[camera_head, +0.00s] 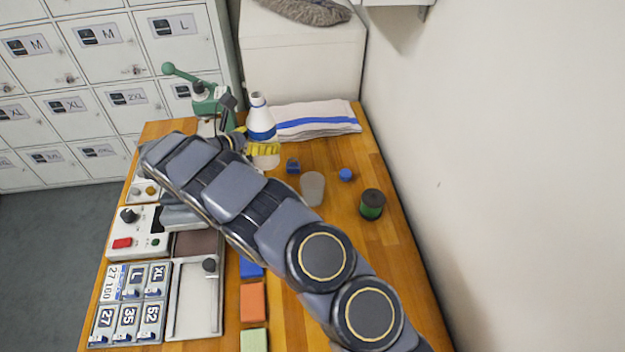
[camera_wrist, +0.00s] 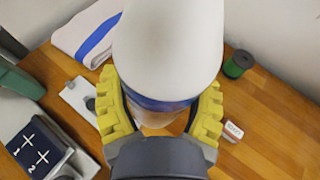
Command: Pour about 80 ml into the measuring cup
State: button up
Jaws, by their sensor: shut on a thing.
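A white bottle (camera_head: 262,122) with a blue band and a narrow neck stands nearly upright at the far part of the table. My gripper (camera_head: 262,149) has its yellow fingers shut around the bottle's lower body. In the wrist view the bottle (camera_wrist: 168,45) fills the middle, between the ribbed yellow fingers of my gripper (camera_wrist: 158,110). I cannot tell whether its base touches the table. A translucent grey cup (camera_head: 312,189), which looks like the measuring cup, stands to the right of the bottle and nearer; its contents cannot be made out. I do not make it out in the wrist view.
A blue cap (camera_head: 345,174), a small dark blue block (camera_head: 293,165) and a green spool (camera_head: 372,205) lie near the cup. A folded striped towel (camera_head: 318,120) lies behind, a green lever press (camera_head: 207,97) at far left. Control boxes (camera_head: 137,228) line the left edge; a wall bounds the right.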

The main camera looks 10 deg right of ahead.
jog(key=w+d+r+m+g+h, duration=0.1)
jog(key=w+d+r+m+g, duration=0.2)
jog(key=w+d, duration=0.15)
notch_tip(320, 180, down, 8)
jog(key=shift+r, duration=0.25)
dwell(0.4)
jog(key=shift+w+r, duration=0.1)
jog(key=shift+w, duration=0.05)
jog(key=shift+w+a+f+m+t+y, duration=0.35)
jog(key=shift+f+m+t+y, duration=0.3)
jog(key=shift+f+m+t, duration=0.6)
jog(key=shift+w+a+f+m+t+y, duration=0.2)
jog(key=shift+w+f+m+t+y, duration=0.3)
jog(key=shift+m+t, duration=0.8)
jog(key=shift+w+a+f+m+t+y, duration=0.3)
jog(key=shift+f+m+t+y, duration=0.45)
jog(key=shift+m, duration=1)
jog(key=shift+s+d+r+m+t+p, duration=0.1)
jog(key=shift+m+t+p, duration=0.1)
jog(key=shift+m+t, duration=0.3)
jog(key=shift+s+d+r+m+t+p, duration=0.15)
jog(key=shift+m+t, duration=0.15)
jog(key=shift+m, duration=0.3)
